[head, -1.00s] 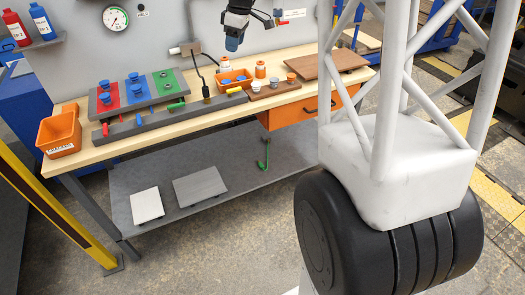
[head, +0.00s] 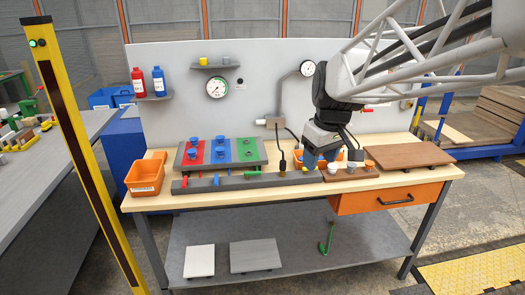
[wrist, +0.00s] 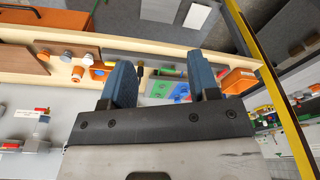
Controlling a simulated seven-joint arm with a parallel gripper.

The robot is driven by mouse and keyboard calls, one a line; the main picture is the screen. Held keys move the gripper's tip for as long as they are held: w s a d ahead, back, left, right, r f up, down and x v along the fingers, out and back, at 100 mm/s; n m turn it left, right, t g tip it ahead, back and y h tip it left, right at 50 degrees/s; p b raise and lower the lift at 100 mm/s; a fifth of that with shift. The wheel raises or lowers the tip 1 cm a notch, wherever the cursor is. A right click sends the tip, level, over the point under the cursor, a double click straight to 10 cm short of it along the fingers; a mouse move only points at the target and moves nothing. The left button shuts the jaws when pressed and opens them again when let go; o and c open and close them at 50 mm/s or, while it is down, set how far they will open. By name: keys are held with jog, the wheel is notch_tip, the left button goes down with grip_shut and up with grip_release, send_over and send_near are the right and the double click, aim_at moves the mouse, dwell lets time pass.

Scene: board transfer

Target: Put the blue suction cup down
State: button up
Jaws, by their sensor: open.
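Several blue suction cups (head: 220,140) stand on a board with red, blue and green panels (head: 247,151), at the left part of the wooden workbench. The board also shows far off between the fingers in the wrist view (wrist: 182,90). My gripper (head: 319,160) is over the right half of the bench, to the right of the board and near the orange bin (head: 303,156). Its two blue fingers (wrist: 163,80) are wide apart in the wrist view, and I see nothing held between them. The gripper partly hides the bin.
A grey rail (head: 235,182) with coloured handles runs along the bench front. A brown block with small cups (head: 345,174) and a brown plank (head: 410,155) lie at the right. An orange bin (head: 146,175) stands at the left end. A grey back panel (head: 270,85) rises behind.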

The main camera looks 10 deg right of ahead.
jog(key=s+a+f+m, duration=0.1)
jog(key=s+f+m, duration=0.1)
jog(key=s, duration=0.8)
jog(key=s+a+f+m+t, duration=0.1)
jog(key=s+f, duration=0.3)
jog(key=s, duration=0.6)
jog(key=shift+s+a+m+h, duration=0.2)
jog(key=shift+a+m+h, duration=0.1)
jog(key=shift+a+m, duration=0.5)
jog(key=shift+d, duration=0.1)
